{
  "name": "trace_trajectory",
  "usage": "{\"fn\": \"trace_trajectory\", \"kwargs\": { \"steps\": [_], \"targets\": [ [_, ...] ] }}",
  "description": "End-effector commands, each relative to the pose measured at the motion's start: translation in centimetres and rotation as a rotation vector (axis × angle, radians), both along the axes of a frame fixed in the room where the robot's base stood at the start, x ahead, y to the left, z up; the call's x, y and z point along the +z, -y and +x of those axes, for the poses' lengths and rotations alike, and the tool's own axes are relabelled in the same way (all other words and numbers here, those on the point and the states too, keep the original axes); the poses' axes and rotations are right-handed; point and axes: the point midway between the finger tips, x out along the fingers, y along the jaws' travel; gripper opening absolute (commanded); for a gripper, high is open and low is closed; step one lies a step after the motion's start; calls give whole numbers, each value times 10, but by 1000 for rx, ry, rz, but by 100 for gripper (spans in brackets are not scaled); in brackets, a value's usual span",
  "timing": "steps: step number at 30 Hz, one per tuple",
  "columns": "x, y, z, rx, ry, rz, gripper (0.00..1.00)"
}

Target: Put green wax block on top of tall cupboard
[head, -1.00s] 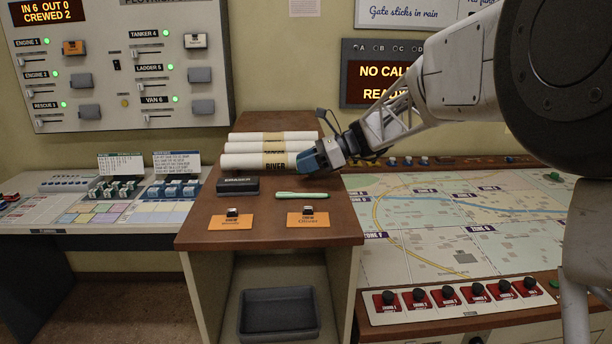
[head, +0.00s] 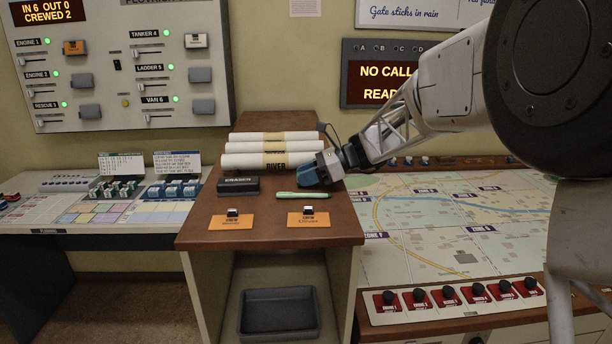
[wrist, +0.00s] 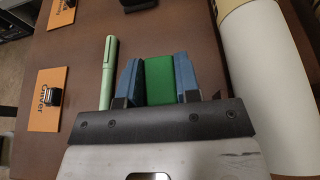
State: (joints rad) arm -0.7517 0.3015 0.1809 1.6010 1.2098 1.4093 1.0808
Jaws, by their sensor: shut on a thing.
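The green wax block (wrist: 159,80) sits between the two blue fingers of my gripper (wrist: 158,75) in the wrist view. In the head view my gripper (head: 311,178) is low at the right part of the brown top of the tall cupboard (head: 260,222), beside a pale green marker (head: 298,195). The block is hidden by the fingers in the head view. I cannot tell whether it touches the top.
Rolled white maps (head: 245,160) lie at the back of the top, close to my gripper. A black eraser (head: 238,186) and two orange tags (head: 230,222) lie on the left and front. A map table (head: 470,225) stands to the right.

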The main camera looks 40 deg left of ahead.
Motion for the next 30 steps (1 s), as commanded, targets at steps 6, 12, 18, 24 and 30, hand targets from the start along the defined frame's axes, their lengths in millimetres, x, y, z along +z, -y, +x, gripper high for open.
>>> {"fn": "trace_trajectory", "kwargs": {
  "steps": [6,12,18,24,30],
  "targets": [
    [-3,0,0,0,0,0,38],
    [-3,0,0,0,0,0,56],
    [-3,0,0,0,0,0,56],
    [2,2,3,0,0,0,56],
    [9,15,15,0,0,0,56]
  ]
}}
